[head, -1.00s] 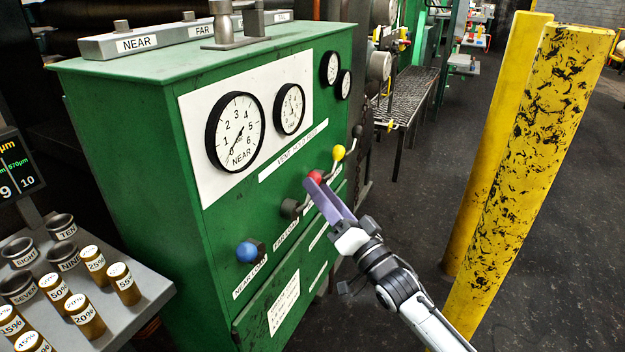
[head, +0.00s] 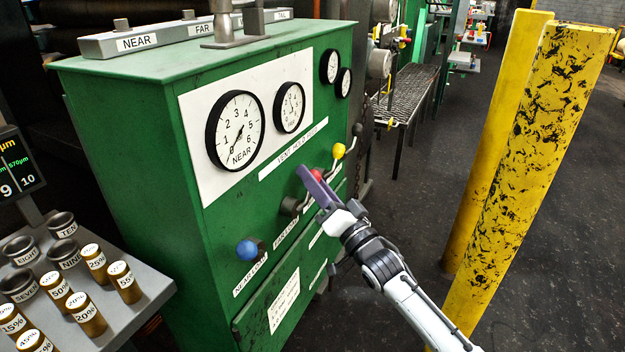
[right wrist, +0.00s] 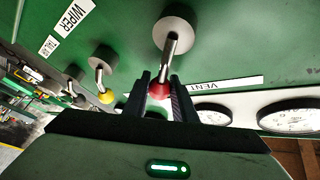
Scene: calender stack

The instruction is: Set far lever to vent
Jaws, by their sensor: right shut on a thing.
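The lever with the red knob (head: 316,174) is on the green cabinet's front, between the blue-knob lever (head: 247,250) and the yellow-knob lever (head: 338,151). Its grey hub (head: 290,206) is partly in view, and the lever slants up and right from it. My right gripper (head: 307,179) is shut on the red knob, and its purple finger hides part of it. In the right wrist view the red knob (right wrist: 158,90) sits between the two dark fingers, with the VENT label (right wrist: 215,85) close by. My left gripper is not in view.
Gauges on a white panel (head: 290,70) are above the levers. Yellow bollards (head: 535,160) stand to the right of my right arm. A grey tray (head: 150,285) with brass weights and dark cups is at the lower left. Open dark floor lies between cabinet and bollards.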

